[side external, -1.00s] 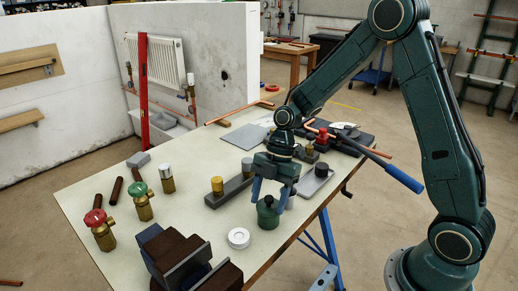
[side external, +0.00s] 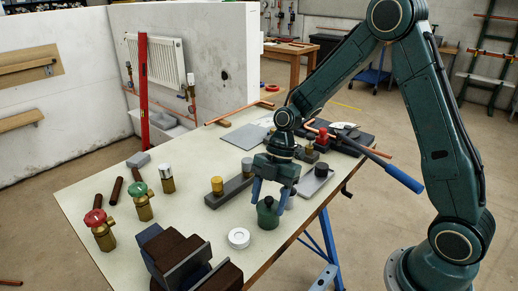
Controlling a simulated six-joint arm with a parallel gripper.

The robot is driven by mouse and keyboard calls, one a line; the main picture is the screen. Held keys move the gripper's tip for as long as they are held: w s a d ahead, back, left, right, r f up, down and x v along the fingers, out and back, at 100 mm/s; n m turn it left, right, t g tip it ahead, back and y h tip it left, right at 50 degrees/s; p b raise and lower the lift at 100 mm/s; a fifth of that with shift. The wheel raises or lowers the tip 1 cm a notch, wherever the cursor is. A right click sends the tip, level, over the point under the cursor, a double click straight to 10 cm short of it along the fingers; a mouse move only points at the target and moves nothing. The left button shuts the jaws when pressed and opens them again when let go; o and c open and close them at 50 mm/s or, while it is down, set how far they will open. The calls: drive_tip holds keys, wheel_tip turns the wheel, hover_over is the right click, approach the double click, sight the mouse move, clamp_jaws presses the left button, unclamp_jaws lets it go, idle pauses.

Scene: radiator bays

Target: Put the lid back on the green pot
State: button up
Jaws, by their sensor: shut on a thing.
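The green pot (side external: 268,219) stands upright on the pale bench top near its right front edge. A dark green lid with a small knob (side external: 268,202) shows at the top of the pot, between my fingertips. My gripper (side external: 269,203) points down from above, its blue fingers one on each side of this lid, and it is shut on it. The lid sits on or very close to the pot's mouth; I cannot tell if it is fully seated, as the fingers hide part of the join.
A white ring-shaped roll (side external: 238,238) lies just left of the pot. A dark vise-like block (side external: 190,262) stands at the front. A grey bar (side external: 232,190) with a brass-coloured fitting (side external: 217,186) lies behind left. A grey tray (side external: 316,184) is behind right. Red-handled (side external: 95,218) and green-handled (side external: 138,189) valves stand left.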

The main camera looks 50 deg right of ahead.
idle(0.8)
drive_tip(key=o, duration=1.4)
drive_tip(key=shift+r, duration=0.1)
drive_tip(key=shift+r, duration=3.4)
clamp_jaws()
